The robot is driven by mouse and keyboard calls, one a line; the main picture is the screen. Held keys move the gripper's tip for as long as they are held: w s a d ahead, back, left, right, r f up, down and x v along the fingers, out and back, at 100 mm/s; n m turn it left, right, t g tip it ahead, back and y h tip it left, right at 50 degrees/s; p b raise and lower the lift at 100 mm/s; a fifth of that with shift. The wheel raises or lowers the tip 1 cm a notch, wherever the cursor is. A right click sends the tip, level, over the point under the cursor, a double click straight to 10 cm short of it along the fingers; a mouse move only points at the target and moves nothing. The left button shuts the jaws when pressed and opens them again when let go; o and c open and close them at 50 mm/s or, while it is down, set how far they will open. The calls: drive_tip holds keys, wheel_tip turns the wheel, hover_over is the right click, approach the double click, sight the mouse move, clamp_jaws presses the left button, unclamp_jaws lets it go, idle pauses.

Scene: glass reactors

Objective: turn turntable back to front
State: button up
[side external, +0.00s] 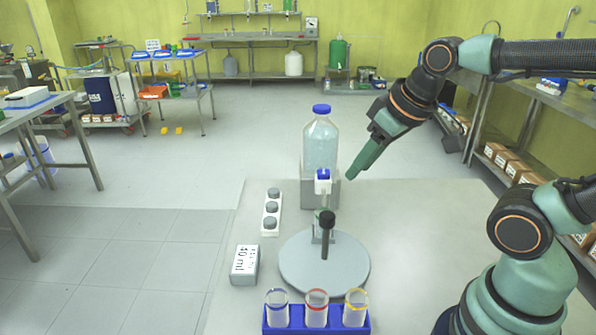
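The turntable (345,274) is a flat round grey disc on the table. An upright grey post with a dark, black-topped handle (325,240) stands on it, toward its back half. My gripper (352,180) is in the air above the table, to the right of the bottle and behind the disc, pointing down and left. It is apart from the turntable. Its green fingers overlap in this view, so I cannot tell whether they are open; nothing shows between them.
A clear bottle (320,147) with a blue cap stands on a grey block behind the disc, with a white blue-topped tap (323,181). A blue rack (347,327) holds three tubes in front. A capped strip (270,213) and a labelled box (244,265) lie left.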

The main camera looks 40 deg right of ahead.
drive_tip(key=o, duration=0.4)
drive_tip(key=shift+w+n, duration=0.15)
drive_tip(key=shift+n, duration=0.35)
drive_tip(key=shift+c, duration=0.2)
drive_tip(key=n+g, duration=0.6)
drive_tip(key=n, duration=1.1)
approach(328, 215)
wheel_tip(328, 215, down, 9)
drive_tip(key=shift+f, duration=0.1)
clamp_jaws()
